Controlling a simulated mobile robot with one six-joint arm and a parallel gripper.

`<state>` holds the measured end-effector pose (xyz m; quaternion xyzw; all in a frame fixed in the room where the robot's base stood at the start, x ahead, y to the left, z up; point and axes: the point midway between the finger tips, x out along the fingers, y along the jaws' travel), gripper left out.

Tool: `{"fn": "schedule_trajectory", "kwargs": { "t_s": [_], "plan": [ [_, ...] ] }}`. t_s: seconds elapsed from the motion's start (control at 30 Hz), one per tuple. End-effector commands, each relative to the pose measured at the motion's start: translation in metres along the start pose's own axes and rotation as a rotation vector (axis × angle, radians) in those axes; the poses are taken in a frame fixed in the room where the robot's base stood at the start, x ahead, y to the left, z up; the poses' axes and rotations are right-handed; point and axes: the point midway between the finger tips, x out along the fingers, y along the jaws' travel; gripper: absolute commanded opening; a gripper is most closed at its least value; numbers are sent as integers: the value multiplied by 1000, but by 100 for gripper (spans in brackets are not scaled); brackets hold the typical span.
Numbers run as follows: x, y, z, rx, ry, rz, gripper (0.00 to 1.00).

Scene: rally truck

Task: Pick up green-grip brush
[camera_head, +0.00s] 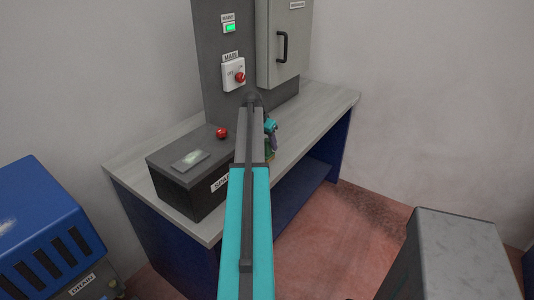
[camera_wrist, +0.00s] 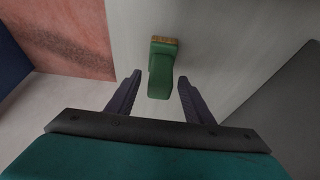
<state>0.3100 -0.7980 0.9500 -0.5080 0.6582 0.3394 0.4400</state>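The green-grip brush (camera_wrist: 160,75) shows in the wrist view as a green handle with a tan end at the top. It lies over the pale benchtop, between and ahead of the two purple fingers of my gripper (camera_wrist: 159,88). The fingers are apart, with visible gaps on both sides of the handle. In the head view my gripper (camera_head: 270,143) is above the workbench, right of the dark box. There the brush is mostly hidden by my arm, with only a small patch of green and tan below the gripper.
The workbench (camera_head: 325,98) carries a dark box (camera_head: 190,172) with a red button (camera_head: 222,133) on the left. A grey cabinet (camera_head: 283,45) and a switch panel (camera_head: 208,70) stand behind. A blue unit (camera_head: 45,235) is at left, a grey block (camera_head: 455,250) at right.

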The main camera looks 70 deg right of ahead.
Motion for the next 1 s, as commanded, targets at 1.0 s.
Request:
{"fn": "schedule_trajectory", "kwargs": {
  "t_s": [1.0],
  "plan": [
    [-23, -1, -11, 1, 2, -1, 4]
  ]
}}
